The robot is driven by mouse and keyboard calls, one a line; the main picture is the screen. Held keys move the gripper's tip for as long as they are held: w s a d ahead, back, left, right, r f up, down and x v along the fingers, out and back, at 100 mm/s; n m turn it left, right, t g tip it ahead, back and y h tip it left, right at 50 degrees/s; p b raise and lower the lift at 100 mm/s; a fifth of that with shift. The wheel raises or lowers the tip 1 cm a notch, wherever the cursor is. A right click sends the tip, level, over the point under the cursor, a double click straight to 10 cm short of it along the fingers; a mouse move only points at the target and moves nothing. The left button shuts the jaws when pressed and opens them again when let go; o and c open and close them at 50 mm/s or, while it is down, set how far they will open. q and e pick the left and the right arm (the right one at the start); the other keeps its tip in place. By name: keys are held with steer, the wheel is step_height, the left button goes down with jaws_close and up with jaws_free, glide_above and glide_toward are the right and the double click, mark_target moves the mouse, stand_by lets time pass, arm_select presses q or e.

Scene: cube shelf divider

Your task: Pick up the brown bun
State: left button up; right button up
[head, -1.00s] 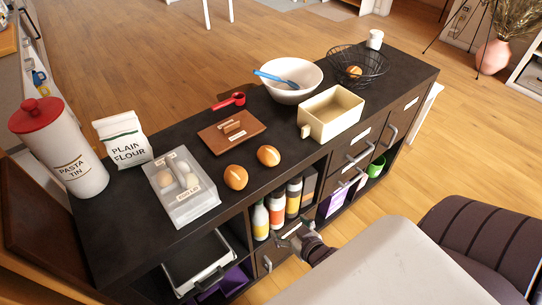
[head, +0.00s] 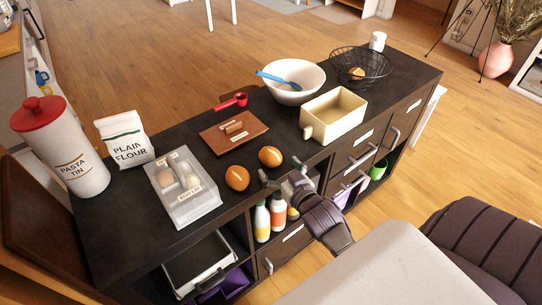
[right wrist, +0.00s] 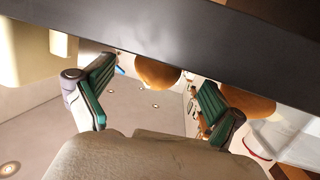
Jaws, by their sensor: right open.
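Two brown buns sit on the dark counter top near its front edge. One bun (head: 237,177) is beside the egg box, and the other bun (head: 270,156) is a little farther back and to the right. My right gripper (head: 282,171) is open and empty at the counter's front edge, just in front of the right-hand bun. In the right wrist view that bun (right wrist: 157,73) shows between the two green-padded fingers, partly hidden by the dark counter edge. The other bun (right wrist: 248,103) is beyond the right finger. My left gripper is not in view.
An egg box (head: 183,190) stands left of the buns. A wooden board (head: 232,132) lies behind them, and a cream box (head: 333,115) stands to the right. A white bowl (head: 292,82) and wire basket (head: 360,68) are farther back. Bottles (head: 262,222) stand on the shelf below.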

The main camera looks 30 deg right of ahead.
mark_target(271, 158)
steer(key=x, duration=0.5)
steer(key=shift+r, duration=0.35)
steer(key=c, duration=1.3)
